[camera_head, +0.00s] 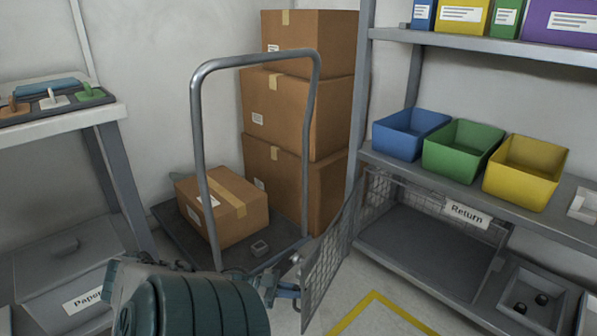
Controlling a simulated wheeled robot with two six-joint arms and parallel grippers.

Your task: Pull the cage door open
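The wire mesh cage door (328,262) stands swung out from the left post of the shelf unit, well away from the cage front. The cage (425,250) is on the lower shelf level, with mesh walls, a dark floor and a "Return" label (468,214). Its front is open and no contents show inside. My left gripper (290,282) is at the door's free outer edge, by a small grey fitting. My arm and the door's edge partly hide the fingers, so I cannot tell whether they are closed on it. My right gripper is not in view.
A platform trolley (165,215) with a tall handle and a cardboard box (222,205) stands close left of the door. Stacked boxes (300,120) are behind. Blue, green and yellow bins (522,172) sit above the cage. Yellow-marked floor (375,310) is clear right of the door.

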